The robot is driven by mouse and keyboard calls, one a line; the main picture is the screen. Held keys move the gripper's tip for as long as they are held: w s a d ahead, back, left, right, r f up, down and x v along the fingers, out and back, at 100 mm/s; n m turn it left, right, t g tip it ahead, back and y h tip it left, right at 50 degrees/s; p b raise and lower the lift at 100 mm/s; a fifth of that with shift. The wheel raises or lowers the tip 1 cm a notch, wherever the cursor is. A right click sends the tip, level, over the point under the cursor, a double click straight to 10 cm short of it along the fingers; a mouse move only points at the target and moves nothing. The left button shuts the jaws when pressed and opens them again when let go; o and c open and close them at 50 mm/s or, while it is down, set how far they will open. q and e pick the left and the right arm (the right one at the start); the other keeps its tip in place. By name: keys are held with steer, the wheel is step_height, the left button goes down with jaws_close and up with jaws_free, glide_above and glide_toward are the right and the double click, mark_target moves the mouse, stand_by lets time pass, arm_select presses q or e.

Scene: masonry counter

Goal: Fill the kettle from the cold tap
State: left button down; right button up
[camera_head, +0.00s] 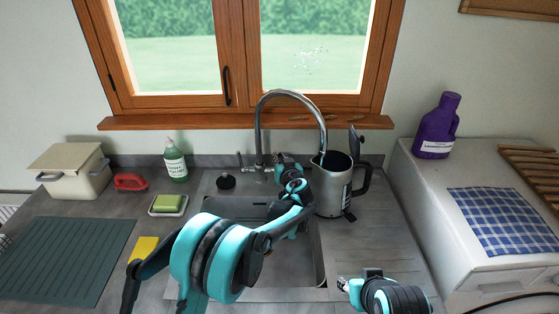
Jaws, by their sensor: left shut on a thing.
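The kettle (332,192) is steel and stands upright at the right edge of the sink, its black lid (356,143) tipped open and its handle to the right. The end of the curved chrome tap spout (323,140) is over its open mouth. A thin pale streak below the spout may be water; the level inside is hidden. My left gripper (281,162) is shut at the right side of the tap's base, on what seems to be the right tap handle, mostly hidden by the fingers. My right gripper (344,285) is low, in front of the kettle, apart from it; its jaw gap is unclear.
The sink (308,262) lies under my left arm. A black plug (226,181), green sponge (168,202), soap bottle (175,162) and red brush (130,182) are left of it. A purple bottle (437,130) stands on the white unit at right.

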arm_select(q)
steer(key=c, duration=1.6)
jaws_free()
steer(key=shift+s, duration=0.1)
steer(key=v, duration=1.2)
